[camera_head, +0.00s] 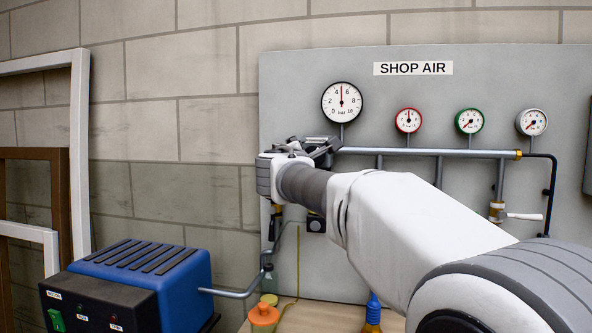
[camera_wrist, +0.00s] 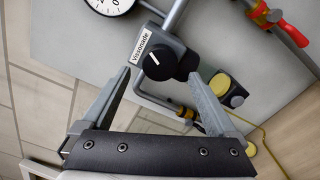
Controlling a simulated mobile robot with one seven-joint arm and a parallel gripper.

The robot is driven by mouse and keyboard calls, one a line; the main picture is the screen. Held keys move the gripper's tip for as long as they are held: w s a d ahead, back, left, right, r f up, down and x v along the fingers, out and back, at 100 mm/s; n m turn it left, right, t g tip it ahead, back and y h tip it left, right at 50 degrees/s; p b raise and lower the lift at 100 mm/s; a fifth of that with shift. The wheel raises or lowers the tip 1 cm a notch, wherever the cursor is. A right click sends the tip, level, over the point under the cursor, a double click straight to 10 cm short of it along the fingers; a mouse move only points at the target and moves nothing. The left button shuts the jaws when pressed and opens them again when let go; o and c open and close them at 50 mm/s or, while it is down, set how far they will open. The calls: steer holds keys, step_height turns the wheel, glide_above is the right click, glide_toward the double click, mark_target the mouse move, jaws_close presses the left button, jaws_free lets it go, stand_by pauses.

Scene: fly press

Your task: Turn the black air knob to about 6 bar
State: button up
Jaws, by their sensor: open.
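The black air knob (camera_wrist: 159,62), round with a white pointer line, sits on a dark regulator body in the wrist view. My gripper (camera_wrist: 162,80) is open, with one finger on each side of the knob; I cannot tell whether either finger touches it. In the head view my gripper (camera_head: 318,150) and wrist hide the knob. A large white bar gauge (camera_head: 342,102) with a black rim is above my gripper. Its needle points nearly straight up, between the 4 and 6 marks, at about 5.
Smaller gauges with red (camera_head: 408,120), green (camera_head: 469,121) and grey (camera_head: 532,122) rims stand along a horizontal pipe (camera_head: 440,152) on the grey panel (camera_head: 300,80). A blue machine (camera_head: 150,270) is at lower left. A lever valve (camera_head: 500,213) hangs at the right.

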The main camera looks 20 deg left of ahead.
steer(key=s+b, duration=0.1)
steer(key=s, duration=1.2)
steer(key=shift+s+d, duration=0.35)
steer(key=shift+d, duration=0.05)
steer(key=s+d+f+m+g+h, duration=0.25)
steer(key=d+f+m, duration=0.35)
steer(key=d, duration=0.6)
steer(key=s+d+f+m+g+h, duration=0.25)
steer(key=d+f+m+g, duration=0.2)
steer(key=d+f, duration=0.6)
steer(key=s+d+f+m+g+y, duration=0.1)
steer(key=s+d+f+m+g, duration=0.1)
steer(key=s+d+f+m, duration=0.25)
steer(key=s+d+f+m+g+y, duration=0.1)
steer(key=s+d+f+m, duration=0.1)
steer(key=s+f+m, duration=0.45)
steer(key=s+d+f+m+g+y, duration=0.1)
steer(key=s+d+f+g, duration=0.2)
steer(key=s, duration=0.5)
step_height(320, 180, up, 14)
steer(key=y+p, duration=0.1)
steer(key=p, duration=1.3)
steer(key=shift+s+f+m+t, duration=0.2)
steer(key=shift+s+m+t, duration=0.1)
steer(key=shift+m, duration=0.15)
